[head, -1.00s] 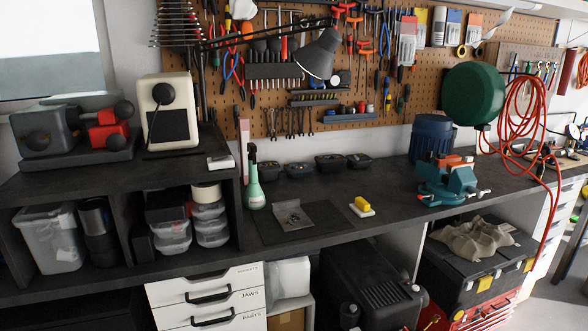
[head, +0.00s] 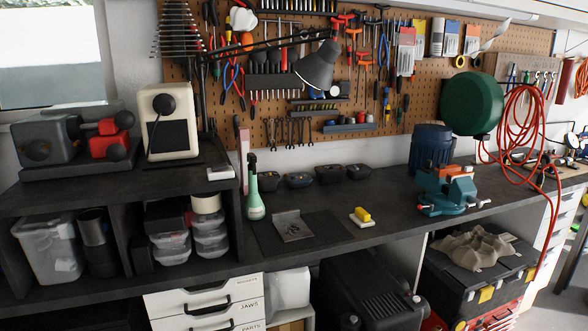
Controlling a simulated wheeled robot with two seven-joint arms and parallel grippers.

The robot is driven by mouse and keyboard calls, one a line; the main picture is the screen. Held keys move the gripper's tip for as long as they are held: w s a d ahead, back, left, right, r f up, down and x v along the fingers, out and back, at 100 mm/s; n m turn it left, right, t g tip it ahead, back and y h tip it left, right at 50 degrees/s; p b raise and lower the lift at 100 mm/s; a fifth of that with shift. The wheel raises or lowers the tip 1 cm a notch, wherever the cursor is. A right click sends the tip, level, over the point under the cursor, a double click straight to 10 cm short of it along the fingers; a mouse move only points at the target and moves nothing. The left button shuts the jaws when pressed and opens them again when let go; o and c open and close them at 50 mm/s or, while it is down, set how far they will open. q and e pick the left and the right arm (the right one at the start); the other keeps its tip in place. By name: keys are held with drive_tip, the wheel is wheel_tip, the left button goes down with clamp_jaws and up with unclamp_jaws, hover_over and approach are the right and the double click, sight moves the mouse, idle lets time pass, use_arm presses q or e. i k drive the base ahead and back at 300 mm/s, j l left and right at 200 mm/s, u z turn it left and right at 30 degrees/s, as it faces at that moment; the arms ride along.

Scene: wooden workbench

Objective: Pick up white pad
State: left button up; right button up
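A small white pad (head: 368,223) lies flat on the dark bench top, right of centre in the head view. A yellow block (head: 363,214) sits on top of it and covers part of it. Neither of my grippers shows in the head view.
A teal vise (head: 446,197) stands to the right. Bare bench lies between pad and vise.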

sight(362, 218)
drive_tip(key=i+l+u, duration=0.1)
drive_tip(key=i+l, duration=0.25)
drive_tip(key=i+l+u, duration=0.1)
drive_tip(key=i+l, duration=0.2)
drive_tip(key=l, duration=0.2)
drive_tip(key=i+l, duration=0.3)
drive_tip(key=l, duration=0.2)
drive_tip(key=j+u, duration=0.05)
